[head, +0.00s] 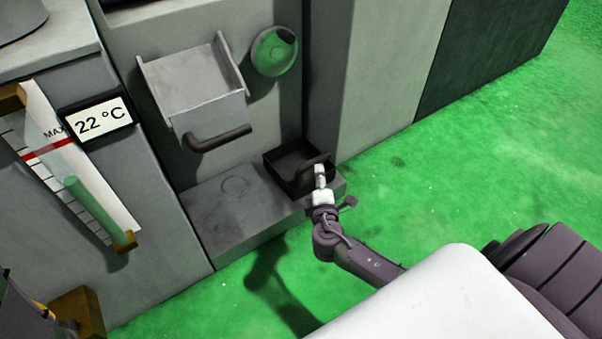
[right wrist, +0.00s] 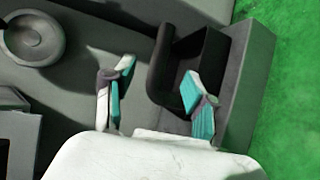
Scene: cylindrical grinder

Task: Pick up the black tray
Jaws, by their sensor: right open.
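The black tray (head: 281,172) is a small open box with a curved dark handle. It sits on the grey ledge at the foot of the machine, against the corner of the grey column. My right gripper (head: 320,177) is at the handle side of the tray. In the right wrist view the gripper (right wrist: 158,78) is open, with the tray (right wrist: 210,48) close by. The handle (right wrist: 163,65) shows between the two teal-padded fingers, and the right finger covers part of the tray. Contact cannot be told. My left gripper is not seen.
The grey ledge (head: 225,220) is bare left of the tray. A thermometer gauge (head: 80,185) is at left. Green floor (head: 430,180) is free at right.

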